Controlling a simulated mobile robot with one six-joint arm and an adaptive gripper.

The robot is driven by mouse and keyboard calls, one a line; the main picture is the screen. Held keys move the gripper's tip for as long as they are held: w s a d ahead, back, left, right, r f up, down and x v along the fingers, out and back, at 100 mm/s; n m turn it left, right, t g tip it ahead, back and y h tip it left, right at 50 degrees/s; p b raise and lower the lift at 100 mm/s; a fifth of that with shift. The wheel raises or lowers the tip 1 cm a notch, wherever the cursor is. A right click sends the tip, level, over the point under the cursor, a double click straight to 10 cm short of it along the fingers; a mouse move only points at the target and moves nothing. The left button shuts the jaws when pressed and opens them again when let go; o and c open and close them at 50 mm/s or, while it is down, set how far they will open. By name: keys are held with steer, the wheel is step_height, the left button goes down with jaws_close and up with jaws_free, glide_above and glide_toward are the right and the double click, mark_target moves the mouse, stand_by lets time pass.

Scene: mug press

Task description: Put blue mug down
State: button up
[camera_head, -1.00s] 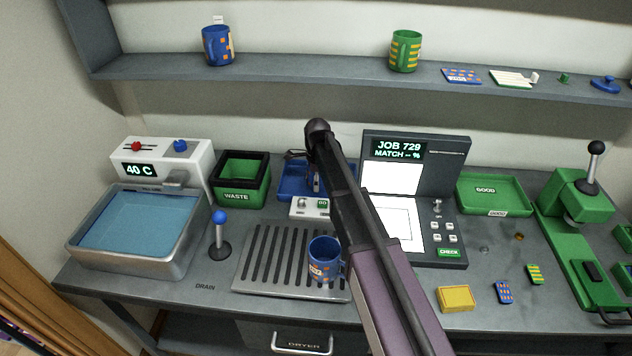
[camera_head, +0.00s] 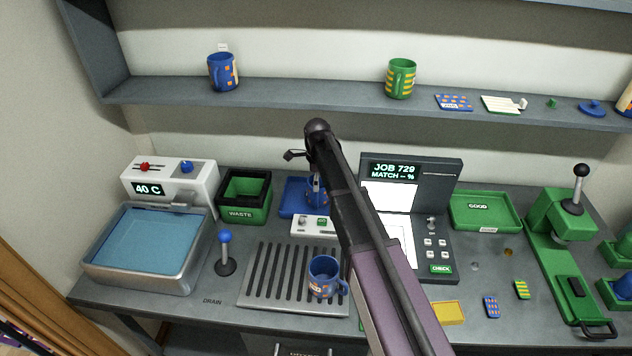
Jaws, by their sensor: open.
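The gripper is open. A second blue mug (camera_head: 322,281) with orange marks stands upright on the slotted drain plate (camera_head: 262,285). A third blue mug (camera_head: 222,73) with orange squares stands on the shelf.
A green mug (camera_head: 401,78) is on the shelf (camera_head: 300,96). The basin (camera_head: 150,250), lever (camera_head: 225,255) and waste bin (camera_head: 243,198) are left. The job screen unit (camera_head: 415,205), good tray (camera_head: 485,212) and green press (camera_head: 560,225) are right.

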steer(key=shift+w+r+p, duration=0.1)
steer(key=shift+r+p, duration=1.35)
steer(key=shift+r, duration=0.3)
steer(key=s+d+n, duration=1.8)
steer(key=s+d, duration=0.4)
steer(key=s, duration=0.3)
steer(key=shift+f+b, duration=0.65)
steer(key=shift+r, duration=0.1)
steer(key=c, duration=0.5)
steer(key=shift+s, duration=0.1)
